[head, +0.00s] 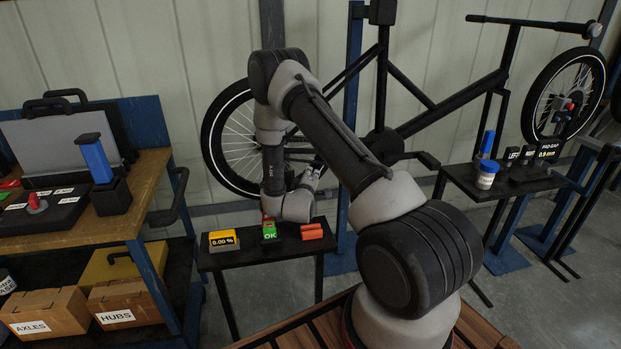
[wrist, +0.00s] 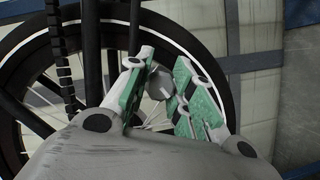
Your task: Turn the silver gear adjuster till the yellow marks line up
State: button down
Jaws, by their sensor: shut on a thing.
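The silver gear adjuster (wrist: 158,84) shows in the wrist view as a small rounded grey piece between the fingertips, at the bike's rear wheel (wrist: 61,54). My gripper (wrist: 161,90) is shut on it, with green pads on both sides. In the head view my gripper (head: 310,178) is at the rear wheel (head: 234,139), close to the hub area. The adjuster is hidden there by my arm and gripper. I cannot make out the yellow marks in either view.
A small black table (head: 262,262) below my gripper holds a yellow meter (head: 223,240), a green OK block (head: 269,231) and orange rolls (head: 312,231). A wooden workbench (head: 150,190) stands left.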

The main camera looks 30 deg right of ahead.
jog(key=c, duration=1.2)
grip_release()
jog(key=shift+c, duration=0.2)
jog(key=v, duration=1.2)
